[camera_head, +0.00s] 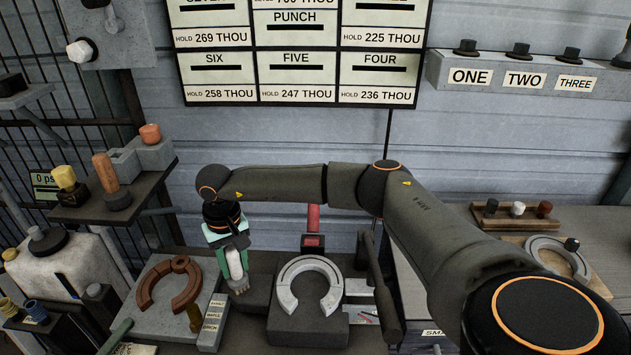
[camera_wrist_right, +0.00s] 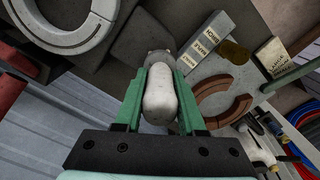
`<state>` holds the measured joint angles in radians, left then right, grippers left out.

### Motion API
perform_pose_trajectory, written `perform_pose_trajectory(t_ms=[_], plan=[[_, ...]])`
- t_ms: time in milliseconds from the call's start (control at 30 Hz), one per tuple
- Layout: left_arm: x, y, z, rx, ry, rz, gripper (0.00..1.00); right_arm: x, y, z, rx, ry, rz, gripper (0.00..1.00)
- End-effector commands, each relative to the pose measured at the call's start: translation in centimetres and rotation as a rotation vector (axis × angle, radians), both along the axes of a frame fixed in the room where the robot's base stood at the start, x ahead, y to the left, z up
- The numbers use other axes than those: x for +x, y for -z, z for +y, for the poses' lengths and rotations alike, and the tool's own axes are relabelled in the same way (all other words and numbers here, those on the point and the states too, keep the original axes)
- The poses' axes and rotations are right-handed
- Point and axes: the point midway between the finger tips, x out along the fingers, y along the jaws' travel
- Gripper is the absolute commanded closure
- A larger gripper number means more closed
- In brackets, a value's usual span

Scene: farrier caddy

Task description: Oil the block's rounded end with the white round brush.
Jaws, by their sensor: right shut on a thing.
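My right gripper (camera_head: 236,266) hangs with its fingers pointing down, just left of the dark block (camera_head: 309,328). Its green fingers (camera_wrist_right: 160,88) are shut on the white round brush (camera_wrist_right: 159,102), which also shows in the head view (camera_head: 235,263). The brush's grey lower end points down, near the block's left end (camera_head: 257,299). I cannot tell whether they touch. In the wrist view the dark block (camera_wrist_right: 137,38) lies just beyond the brush, which hides part of what is below it. A grey horseshoe (camera_head: 284,299) lies on the block. My left gripper is not in view.
A brown horseshoe (camera_head: 151,288) lies on a grey slab left of the brush. Small labelled blocks (camera_head: 213,318) stand in front of it. A red-handled tool (camera_head: 313,222) stands behind the dark block. A dark post (camera_head: 380,290) rises at its right. A shelf (camera_head: 120,195) holds items at left.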

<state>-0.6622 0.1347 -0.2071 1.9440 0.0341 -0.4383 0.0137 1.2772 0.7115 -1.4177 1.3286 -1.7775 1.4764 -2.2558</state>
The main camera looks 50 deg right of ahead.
Motion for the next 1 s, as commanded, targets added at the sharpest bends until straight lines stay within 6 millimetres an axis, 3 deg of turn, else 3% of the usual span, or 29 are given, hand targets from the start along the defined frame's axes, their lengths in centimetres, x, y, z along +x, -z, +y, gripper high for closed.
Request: perform_pose_trajectory(t_ms=[667,1000], plan=[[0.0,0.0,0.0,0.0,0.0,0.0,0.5,-0.2,0.3,0.0,-0.001,-0.001,0.005,1.0],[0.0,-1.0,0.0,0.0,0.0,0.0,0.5,-1.8,0.0,-1.5,-0.003,0.0,0.008,1.0]])
